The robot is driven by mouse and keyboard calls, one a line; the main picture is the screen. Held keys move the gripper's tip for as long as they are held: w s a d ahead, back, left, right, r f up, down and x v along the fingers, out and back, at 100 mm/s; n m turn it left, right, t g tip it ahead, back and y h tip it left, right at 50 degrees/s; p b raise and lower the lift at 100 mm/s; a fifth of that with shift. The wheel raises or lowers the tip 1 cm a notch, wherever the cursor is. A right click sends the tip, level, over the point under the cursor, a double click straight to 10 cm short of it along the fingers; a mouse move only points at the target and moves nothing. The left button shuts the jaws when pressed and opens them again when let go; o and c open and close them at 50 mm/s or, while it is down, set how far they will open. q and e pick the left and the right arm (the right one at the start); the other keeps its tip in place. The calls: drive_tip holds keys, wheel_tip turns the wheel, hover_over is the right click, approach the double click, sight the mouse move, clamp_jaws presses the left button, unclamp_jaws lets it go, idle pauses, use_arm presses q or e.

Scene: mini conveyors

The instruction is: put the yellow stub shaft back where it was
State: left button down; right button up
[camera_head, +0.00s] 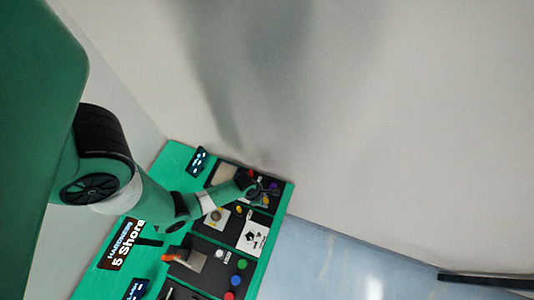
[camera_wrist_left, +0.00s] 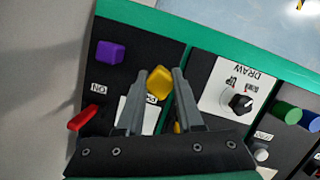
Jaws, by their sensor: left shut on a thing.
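The yellow stub shaft (camera_wrist_left: 160,82) shows in the left wrist view as a yellow faceted block between my left fingertips. My left gripper (camera_wrist_left: 156,86) is shut on it, over a black panel of the green-framed console. Whether the shaft touches the panel I cannot tell. In the head view my left gripper (camera_head: 264,189) is at the console's far end, and its fingers are small and dark there. A white label under the shaft is partly hidden by the fingers. My right gripper is in neither view.
A purple block (camera_wrist_left: 111,53) and a red switch lever (camera_wrist_left: 82,118) are left of the fingers in the wrist view. A white DRAW panel with a black knob (camera_wrist_left: 241,102) is to the right, with green and blue buttons beyond. A wall borders the console.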

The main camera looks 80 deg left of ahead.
use_arm(q)
drive_tip(key=shift+w+a+f, duration=0.1)
drive_tip(key=shift+w+f, duration=0.4)
drive_tip(key=shift+f, duration=0.1)
drive_tip(key=b+x, duration=0.1)
drive_tip(key=x, duration=0.1)
drive_tip(key=shift+a+f+b, duration=0.1)
drive_tip(key=shift+f+b, duration=0.3)
drive_tip(key=shift+f, duration=0.25)
drive_tip(key=shift+f, duration=0.2)
drive_tip(key=c, duration=0.5)
unclamp_jaws()
drive_tip(key=shift+r, duration=0.1)
drive_tip(key=shift+c, duration=0.2)
